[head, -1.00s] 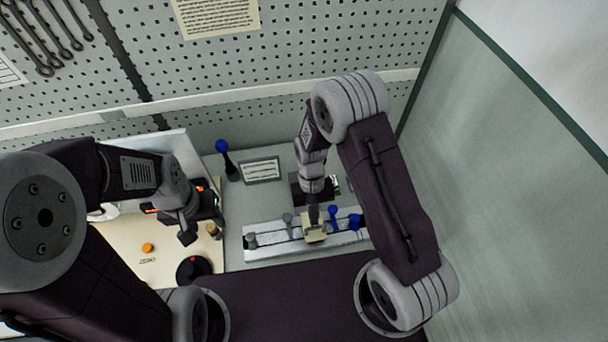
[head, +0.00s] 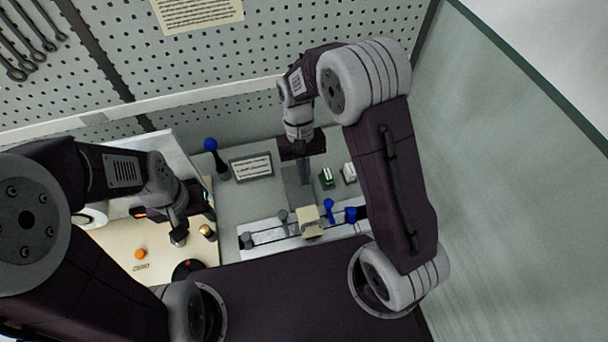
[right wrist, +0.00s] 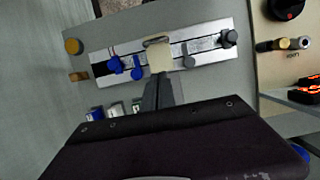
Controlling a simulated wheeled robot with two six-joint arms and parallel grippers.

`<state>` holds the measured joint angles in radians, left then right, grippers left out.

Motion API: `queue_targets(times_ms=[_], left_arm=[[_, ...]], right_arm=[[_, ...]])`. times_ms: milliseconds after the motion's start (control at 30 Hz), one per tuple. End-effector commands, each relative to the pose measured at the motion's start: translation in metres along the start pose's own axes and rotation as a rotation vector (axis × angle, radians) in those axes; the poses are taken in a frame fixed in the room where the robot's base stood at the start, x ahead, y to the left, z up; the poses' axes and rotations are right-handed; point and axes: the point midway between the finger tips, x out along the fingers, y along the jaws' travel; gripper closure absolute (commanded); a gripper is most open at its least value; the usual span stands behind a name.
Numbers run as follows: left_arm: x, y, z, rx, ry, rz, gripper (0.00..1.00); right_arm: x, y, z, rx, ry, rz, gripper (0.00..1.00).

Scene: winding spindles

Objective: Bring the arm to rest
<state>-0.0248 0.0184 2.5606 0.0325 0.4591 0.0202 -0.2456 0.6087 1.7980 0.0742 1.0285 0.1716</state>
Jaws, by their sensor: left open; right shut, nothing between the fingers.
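My right gripper (head: 304,175) hangs above the bench behind the rail fixture, fingers shut and empty. In the right wrist view its closed fingers (right wrist: 158,92) point toward a cream block (right wrist: 160,58) on the rail. The cream block (head: 310,222) sits on the pale rail (head: 268,236), apart from the fingers in the head view. Blue knobs (head: 329,208) and grey knobs stand along the rail. My left gripper (head: 178,237) is open over the cream board at left, next to a small brass-coloured piece (head: 207,232); its fingertips are small and partly hidden.
A blue-topped post (head: 211,145) and a label plate (head: 251,167) stand behind the rail. Green and white small blocks (head: 327,178) lie right of my right gripper. An orange button (head: 140,254) and a red-and-black knob (head: 187,268) are at left. A side panel (head: 510,180) bounds the right.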

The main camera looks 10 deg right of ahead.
Motion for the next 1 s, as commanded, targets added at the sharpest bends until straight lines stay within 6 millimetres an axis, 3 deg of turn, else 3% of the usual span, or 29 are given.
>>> queue_targets(times_ms=[333,467,600,700,867,1000], left_arm=[[0.001,0.0,0.0,0.0,0.0,0.0,0.5],[0.032,-0.001,0.003,0.0,0.0,0.0,0.5],[0.075,-0.002,0.008,0.0,0.0,0.0,0.5],[0.092,-0.002,0.009,0.0,0.0,0.0,0.5],[0.089,-0.002,0.009,0.0,0.0,0.0,0.5],[0.088,-0.002,0.009,0.0,0.001,0.0,0.5]], right_arm=[[0.001,0.001,-0.001,0.002,0.0,0.0,1.0],[0.002,0.015,-0.012,0.047,0.068,-0.028,1.0],[0.027,0.052,0.019,0.122,0.156,-0.051,1.0],[0.052,0.07,0.042,0.137,0.249,-0.054,1.0],[0.08,0.08,0.068,0.087,0.342,-0.034,1.0],[0.079,0.081,0.056,0.05,0.405,-0.025,1.0]])
